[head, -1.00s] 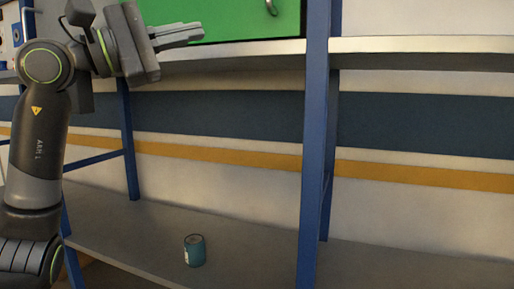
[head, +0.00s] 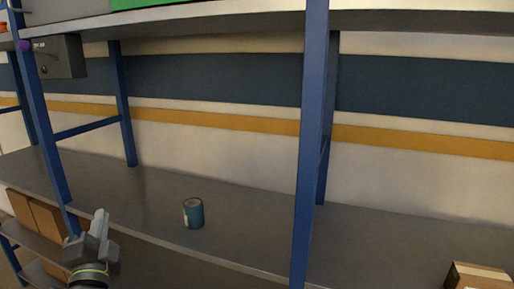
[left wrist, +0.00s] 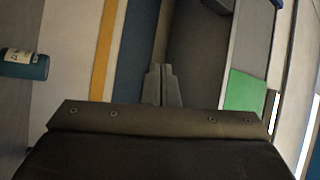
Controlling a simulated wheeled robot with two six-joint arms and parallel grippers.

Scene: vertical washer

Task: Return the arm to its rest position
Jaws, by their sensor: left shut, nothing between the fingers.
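My left gripper (head: 99,224) is low at the left in the head view, in front of the lower shelf's front edge. Its fingers are together, point upward, and hold nothing. In the left wrist view the closed fingers (left wrist: 162,84) show at the middle with nothing between them. My right gripper is not in view.
A teal can (head: 193,213) stands on the grey lower shelf (head: 250,225), right of my left gripper. It also shows in the left wrist view (left wrist: 24,64). Blue posts (head: 311,150) carry the upper shelf (head: 220,17). Cardboard boxes (head: 38,222) sit at the lower left.

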